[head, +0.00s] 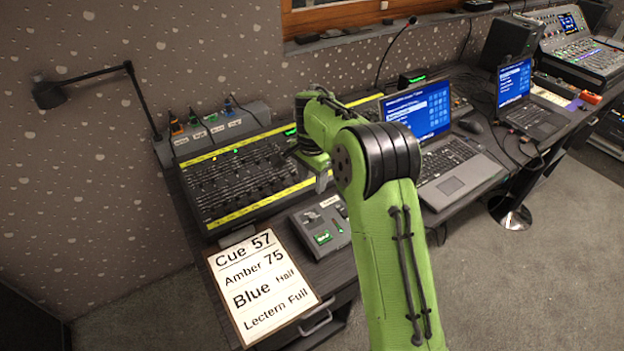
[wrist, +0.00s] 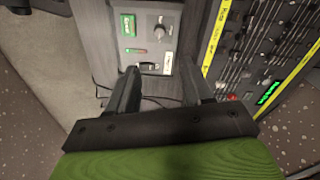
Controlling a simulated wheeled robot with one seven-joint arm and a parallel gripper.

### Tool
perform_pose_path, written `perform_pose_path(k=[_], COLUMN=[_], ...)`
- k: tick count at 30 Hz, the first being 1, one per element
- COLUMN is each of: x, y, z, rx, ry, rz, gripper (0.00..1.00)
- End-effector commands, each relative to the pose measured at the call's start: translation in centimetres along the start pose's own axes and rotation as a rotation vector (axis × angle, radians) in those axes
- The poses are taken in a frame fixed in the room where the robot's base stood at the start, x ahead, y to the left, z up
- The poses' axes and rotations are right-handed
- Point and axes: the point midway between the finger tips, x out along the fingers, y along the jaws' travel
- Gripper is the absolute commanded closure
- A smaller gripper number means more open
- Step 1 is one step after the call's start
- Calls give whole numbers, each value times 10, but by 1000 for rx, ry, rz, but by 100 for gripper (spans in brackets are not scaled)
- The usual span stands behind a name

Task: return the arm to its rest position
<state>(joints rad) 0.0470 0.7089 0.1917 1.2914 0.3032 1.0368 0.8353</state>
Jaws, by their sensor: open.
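My green arm (head: 385,240) reaches from the bottom of the head view over the desk and bends back down near the fader board. My gripper (wrist: 165,85) shows in the wrist view with two dark fingers apart and nothing between them. In the head view the gripper is mostly hidden behind the arm, between the lighting fader board (head: 240,175) and the open laptop (head: 455,165). The fader board also shows at the right of the wrist view (wrist: 265,50), beside the right finger. A small grey control box (head: 322,225) lies just in front of the board; the fingers point towards it in the wrist view (wrist: 150,40).
A cue card (head: 262,285) lies at the desk's front left. A desk lamp (head: 130,75) and a gooseneck microphone (head: 395,50) rise at the back. A second laptop (head: 530,105) and a mixer (head: 580,50) stand right. The carpet (head: 540,260) in front is clear.

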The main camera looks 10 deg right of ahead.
Motion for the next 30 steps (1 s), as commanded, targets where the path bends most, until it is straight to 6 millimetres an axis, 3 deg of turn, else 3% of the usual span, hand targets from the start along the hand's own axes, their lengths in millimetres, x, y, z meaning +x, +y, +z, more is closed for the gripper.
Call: perform_pose_path(k=[7, 11, 15, 18, 21, 24, 27, 30], x=[-2, -41, -112, -149, -174, -185, -182, -174], y=[1, 16, 63, 106, 152, 199, 240, 265], z=[0, 8, 33, 56, 82, 110, 137, 156], rx=[-4, -95, -304, -452, -592, -728, -850, -940], ry=[2, 36, 112, 163, 214, 263, 306, 337], rz=[-1, -26, -68, -94, -123, -153, -182, -206], gripper=[50, 50, 50, 50, 50, 50, 50, 50])
